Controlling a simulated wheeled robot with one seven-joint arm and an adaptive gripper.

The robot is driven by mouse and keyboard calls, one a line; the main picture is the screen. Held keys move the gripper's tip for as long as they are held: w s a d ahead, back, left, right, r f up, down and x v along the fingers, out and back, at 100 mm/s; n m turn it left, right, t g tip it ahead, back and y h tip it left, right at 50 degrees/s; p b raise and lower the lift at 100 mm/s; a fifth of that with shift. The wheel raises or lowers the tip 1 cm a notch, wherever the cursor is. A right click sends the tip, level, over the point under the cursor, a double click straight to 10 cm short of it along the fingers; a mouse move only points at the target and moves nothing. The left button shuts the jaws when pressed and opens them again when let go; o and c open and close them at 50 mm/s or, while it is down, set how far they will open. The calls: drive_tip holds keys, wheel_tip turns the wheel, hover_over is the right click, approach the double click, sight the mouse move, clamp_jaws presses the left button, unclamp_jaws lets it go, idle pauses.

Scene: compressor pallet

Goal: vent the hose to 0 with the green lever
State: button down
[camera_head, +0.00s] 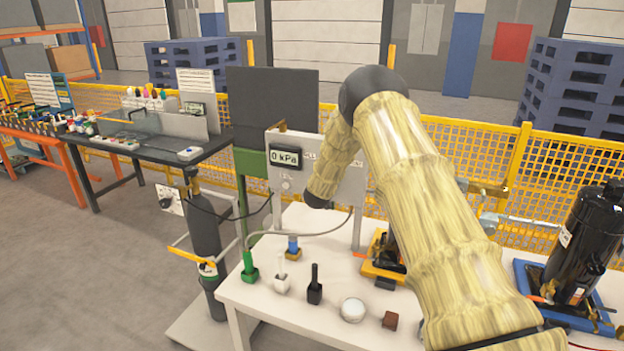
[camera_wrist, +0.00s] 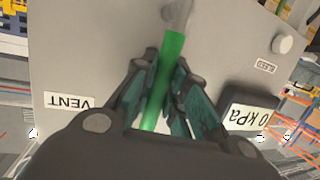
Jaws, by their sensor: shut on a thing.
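The green lever (camera_wrist: 165,75) stands out from the grey panel (camera_wrist: 100,50) in the wrist view. My gripper (camera_wrist: 160,85) has its two fingers closed around it, one on each side. A VENT label (camera_wrist: 70,102) is on the panel to the left. The display (camera_head: 286,158) reads 0 kPa; it also shows upside down in the wrist view (camera_wrist: 250,117). In the head view my arm hides the lever and my gripper. A thin hose (camera_head: 310,234) curves over the table near a green fitting (camera_head: 249,268).
A black cylinder (camera_head: 583,240) stands at the right. A dark gas bottle (camera_head: 206,235) stands left of the table. A yellow fence runs behind.

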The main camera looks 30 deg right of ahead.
drive_tip(key=shift+w+r, duration=0.1)
drive_tip(key=shift+r, duration=0.05)
drive_tip(key=c, duration=1.5)
unclamp_jaws()
drive_tip(key=shift+c, duration=0.2)
drive_tip(key=shift+o, duration=0.6)
drive_tip(key=shift+r, duration=0.1)
drive_tip(key=shift+a, duration=0.1)
drive_tip(key=v, duration=1.2)
